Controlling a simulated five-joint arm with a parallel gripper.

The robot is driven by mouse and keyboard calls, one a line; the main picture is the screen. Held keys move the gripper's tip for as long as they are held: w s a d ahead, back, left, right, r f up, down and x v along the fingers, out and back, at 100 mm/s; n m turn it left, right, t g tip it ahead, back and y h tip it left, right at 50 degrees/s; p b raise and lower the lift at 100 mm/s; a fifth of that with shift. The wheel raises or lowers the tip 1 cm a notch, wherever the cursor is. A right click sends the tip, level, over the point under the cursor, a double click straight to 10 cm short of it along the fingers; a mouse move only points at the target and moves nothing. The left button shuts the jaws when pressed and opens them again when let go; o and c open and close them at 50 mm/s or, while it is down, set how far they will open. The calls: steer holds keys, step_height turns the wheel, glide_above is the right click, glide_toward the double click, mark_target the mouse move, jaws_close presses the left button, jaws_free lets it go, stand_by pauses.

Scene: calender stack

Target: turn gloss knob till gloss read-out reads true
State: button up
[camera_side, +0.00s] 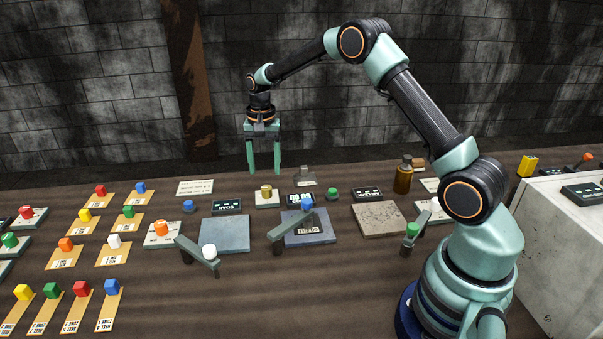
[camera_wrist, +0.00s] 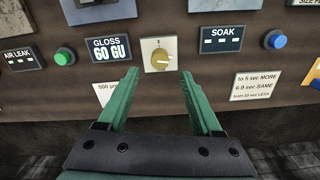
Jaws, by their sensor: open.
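The gloss knob is a tan dial with a pointer on a pale square plate, seen in the wrist view (camera_wrist: 159,56) and in the side view (camera_side: 266,190). The gloss read-out (camera_wrist: 112,50) is a dark panel beside the knob with white text "GLOSS 60 GU"; in the side view (camera_side: 299,199) its text is too small to read. My gripper (camera_side: 264,172) is open and empty, pointing down above the table near the knob. In the wrist view its two green fingertips (camera_wrist: 159,75) are spread apart just below the knob plate, not touching the knob.
A green button (camera_wrist: 64,56) and AIR LEAK panel (camera_wrist: 20,56) lie on one side; the SOAK panel (camera_wrist: 221,39) and a blue button (camera_wrist: 275,39) on the other. A brown bottle (camera_side: 403,175) stands farther right. Levers and coloured blocks are in front.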

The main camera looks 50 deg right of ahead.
mark_target(266, 188)
step_height(266, 188, up, 6)
stand_by(0.5)
steer(key=s+a+r+n+t, duration=0.3)
steer(key=s+a+r+n, duration=0.25)
steer(key=s+r, duration=0.45)
steer(key=s+a+n+t, duration=0.1)
steer(key=s+a+n, duration=0.1)
steer(key=s, duration=0.4)
steer(key=s+a+n+t, duration=0.1)
steer(key=s+a+n, duration=0.1)
steer(key=s, duration=0.4)
steer(key=shift+s+a+n+t, duration=0.3)
steer(key=shift+s+a+n, duration=0.1)
steer(key=shift+n, duration=0.35)
